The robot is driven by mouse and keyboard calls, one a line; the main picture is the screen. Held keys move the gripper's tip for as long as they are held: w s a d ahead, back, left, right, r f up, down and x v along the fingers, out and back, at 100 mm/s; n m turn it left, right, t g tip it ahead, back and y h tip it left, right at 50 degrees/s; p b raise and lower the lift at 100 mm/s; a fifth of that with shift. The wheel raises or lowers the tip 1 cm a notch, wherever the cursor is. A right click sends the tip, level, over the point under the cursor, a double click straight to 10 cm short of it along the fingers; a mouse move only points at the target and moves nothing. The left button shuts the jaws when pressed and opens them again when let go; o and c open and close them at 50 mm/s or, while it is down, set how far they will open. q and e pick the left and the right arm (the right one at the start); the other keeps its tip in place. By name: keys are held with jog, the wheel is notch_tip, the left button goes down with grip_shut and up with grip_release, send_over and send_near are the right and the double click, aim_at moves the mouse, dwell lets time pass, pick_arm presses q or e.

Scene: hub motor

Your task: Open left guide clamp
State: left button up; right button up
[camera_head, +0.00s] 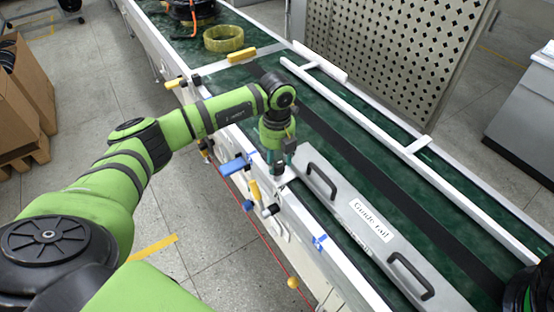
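The grey guide rail (345,195), labelled "Guide rail" and fitted with two black handles, lies along the near side of the green conveyor. A clamp with a yellow handle (254,190) and dark knobs sits on the conveyor's near edge, by the rail's left end. My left gripper (278,168) points down right beside this clamp, just to the right of and above its yellow handle. Whether its fingers touch the clamp, and how far apart they are, I cannot tell.
A blue bracket (233,165) sticks out from the near edge beside the clamp. Another yellow handle (175,83) is farther up that edge. A yellowish ring (224,39) lies on the belt. A perforated panel (393,55) stands behind. Cardboard boxes (25,85) are at left.

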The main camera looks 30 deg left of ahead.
aim_at(277, 163)
pick_arm(q)
jog(key=shift+f, duration=0.15)
notch_tip(277, 163, up, 12)
dwell(0.6)
dwell(0.4)
